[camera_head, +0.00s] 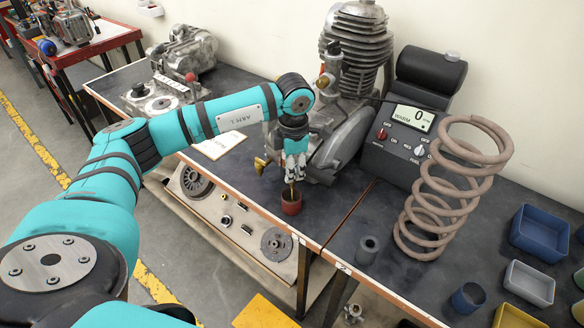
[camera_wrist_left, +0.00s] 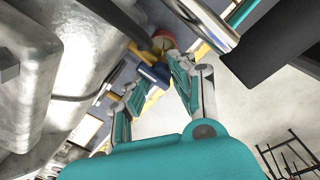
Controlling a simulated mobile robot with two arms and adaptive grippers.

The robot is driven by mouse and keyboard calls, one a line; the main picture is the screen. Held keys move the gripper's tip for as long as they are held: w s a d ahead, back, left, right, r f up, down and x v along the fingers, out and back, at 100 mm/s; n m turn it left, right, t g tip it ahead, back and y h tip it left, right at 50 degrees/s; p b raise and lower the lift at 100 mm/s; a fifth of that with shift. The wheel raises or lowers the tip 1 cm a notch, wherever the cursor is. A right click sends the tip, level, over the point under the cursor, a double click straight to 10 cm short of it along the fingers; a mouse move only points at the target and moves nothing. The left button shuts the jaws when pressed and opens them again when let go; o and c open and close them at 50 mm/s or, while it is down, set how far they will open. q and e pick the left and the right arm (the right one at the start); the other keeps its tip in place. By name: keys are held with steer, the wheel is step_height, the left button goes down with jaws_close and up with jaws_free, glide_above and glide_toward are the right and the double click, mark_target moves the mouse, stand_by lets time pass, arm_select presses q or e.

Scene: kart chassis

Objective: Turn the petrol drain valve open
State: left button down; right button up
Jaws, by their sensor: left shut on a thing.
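My left gripper (camera_head: 294,178) reaches down in front of the engine on the bench, its fingers pointing at a small red-brown cup (camera_head: 291,204). In the left wrist view the gripper (camera_wrist_left: 158,78) is shut on a small blue piece (camera_wrist_left: 153,74), which looks like the handle of the petrol drain valve. Brass parts (camera_head: 262,164) show just left of the fingers. The fingers hide most of the valve, and I cannot tell how far its handle is turned. The cup also shows beyond the fingertips in the left wrist view (camera_wrist_left: 163,39). My right gripper is not in view.
The finned engine (camera_head: 352,75) stands close behind and right of the gripper. A meter box (camera_head: 400,135), a large coil spring (camera_head: 440,195) and small bins (camera_head: 540,232) are to the right. The bench's front edge is close to the cup.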

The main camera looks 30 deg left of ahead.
arm_select(q)
steer(key=shift+w+r, duration=0.1)
steer(key=c, duration=1.4)
jaws_free()
step_height(320, 180, up, 12)
steer(key=shift+s+d, duration=0.3)
steer(key=shift+s, duration=0.1)
